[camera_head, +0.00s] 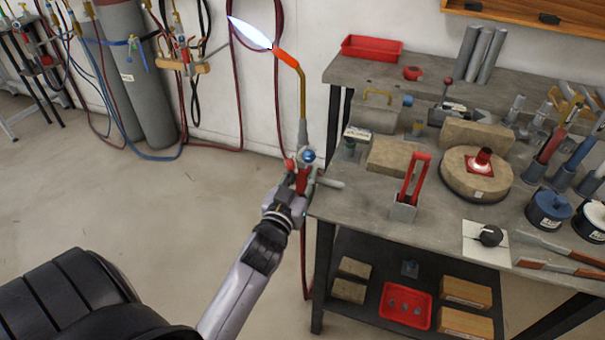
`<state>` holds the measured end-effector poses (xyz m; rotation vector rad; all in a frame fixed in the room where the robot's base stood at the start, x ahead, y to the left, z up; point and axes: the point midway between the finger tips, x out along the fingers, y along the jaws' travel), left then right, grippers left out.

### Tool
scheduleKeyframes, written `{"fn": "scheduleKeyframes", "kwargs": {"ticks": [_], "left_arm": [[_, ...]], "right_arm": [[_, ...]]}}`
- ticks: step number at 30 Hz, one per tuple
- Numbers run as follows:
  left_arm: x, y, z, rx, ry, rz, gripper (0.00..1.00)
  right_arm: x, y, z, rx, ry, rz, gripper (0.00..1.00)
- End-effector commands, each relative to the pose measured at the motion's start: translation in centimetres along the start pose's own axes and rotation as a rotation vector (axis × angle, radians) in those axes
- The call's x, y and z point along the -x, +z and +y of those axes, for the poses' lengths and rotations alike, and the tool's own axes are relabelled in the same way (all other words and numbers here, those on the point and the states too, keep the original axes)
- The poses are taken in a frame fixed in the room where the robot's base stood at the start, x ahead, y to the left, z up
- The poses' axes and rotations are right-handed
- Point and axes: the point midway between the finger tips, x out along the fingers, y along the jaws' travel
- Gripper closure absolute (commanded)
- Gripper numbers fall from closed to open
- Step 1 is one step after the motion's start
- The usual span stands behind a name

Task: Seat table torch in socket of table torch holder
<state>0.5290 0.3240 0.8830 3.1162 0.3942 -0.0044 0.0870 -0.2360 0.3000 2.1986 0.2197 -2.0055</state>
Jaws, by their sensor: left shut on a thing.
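The table torch (301,132) is upright in the head view, with a brass neck, an orange-red tip and a blue-white flame pointing up and left. My left gripper (300,185) is shut around its lower body, just off the table's left edge. The gripper's fingers are partly hidden by the torch's red grip and knobs. A small grey block with a tall red frame (404,208), which looks like the torch holder, stands on the tabletop to the right of my gripper. It is apart from the torch. My right gripper is not in view.
The workbench (350,218) holds a round stone with a glowing red piece (480,170), tan bricks (398,156), spools (548,209) and several tools. A red tray (372,48) is at the back. Gas cylinders (120,65) and hoses stand at the left wall.

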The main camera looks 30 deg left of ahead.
Motion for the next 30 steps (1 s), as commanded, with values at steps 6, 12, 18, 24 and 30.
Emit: {"fn": "scheduleKeyframes", "kwargs": {"ticks": [6, 12, 18, 24, 30], "left_arm": [[0.0, 0.0, 0.0, 0.0, 0.001, 0.006, 1.0], [0.0, 0.3, 0.0, 0.0, 0.001, 0.006, 1.0], [0.0, 0.5, 0.0, 0.0, 0.001, 0.006, 1.0], [0.0, 0.7, 0.0, 0.001, 0.001, 0.006, 1.0], [0.0, 0.9, 0.0, 0.001, 0.001, 0.006, 1.0]], "right_arm": [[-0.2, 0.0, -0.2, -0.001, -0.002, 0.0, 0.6], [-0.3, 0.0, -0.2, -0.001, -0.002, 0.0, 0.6], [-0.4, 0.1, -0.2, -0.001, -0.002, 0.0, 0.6], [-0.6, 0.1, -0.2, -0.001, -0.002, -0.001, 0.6], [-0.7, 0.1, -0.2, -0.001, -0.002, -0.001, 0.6]]}}
